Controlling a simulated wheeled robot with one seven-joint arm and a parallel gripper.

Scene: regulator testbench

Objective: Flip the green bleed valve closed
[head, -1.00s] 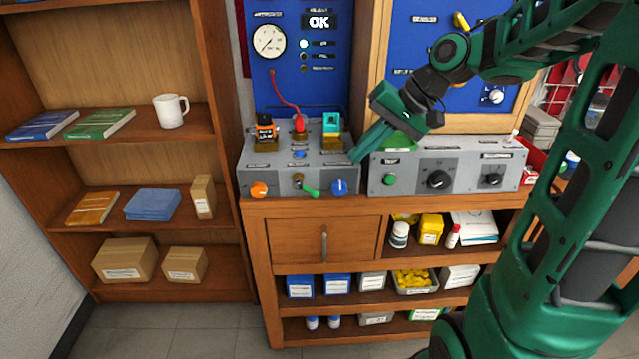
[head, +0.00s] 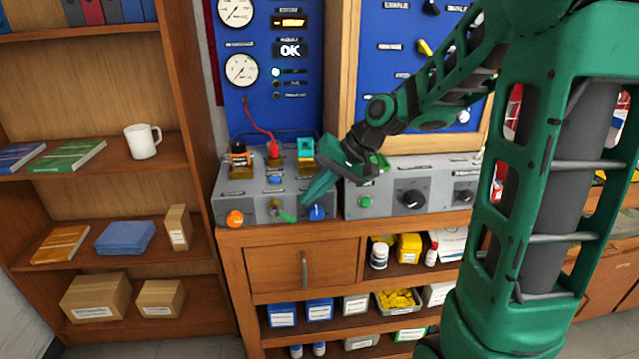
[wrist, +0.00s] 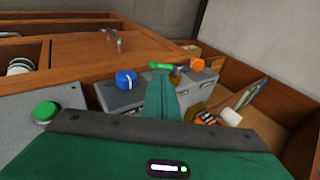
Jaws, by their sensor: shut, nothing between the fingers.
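The green bleed valve lever (head: 287,217) is on the front of the left grey box (head: 248,208), between an orange knob (head: 235,218) and a blue knob (head: 317,213). It points toward the right and slightly down. My gripper (head: 307,200) is shut and empty, its fingers angled down to the left in front of the box, just above the blue knob. In the wrist view, the shut fingers (wrist: 162,82) end close to the green lever (wrist: 160,66), with the blue knob (wrist: 126,79) to their left. Whether they touch the lever I cannot tell.
A right grey box (head: 388,200) with a green button and black dials stands beside it. A blue gauge panel (head: 275,65) reading OK rises behind. A red hose runs down to the left box's top. Drawer and shelves are below; a bookcase (head: 110,195) stands left.

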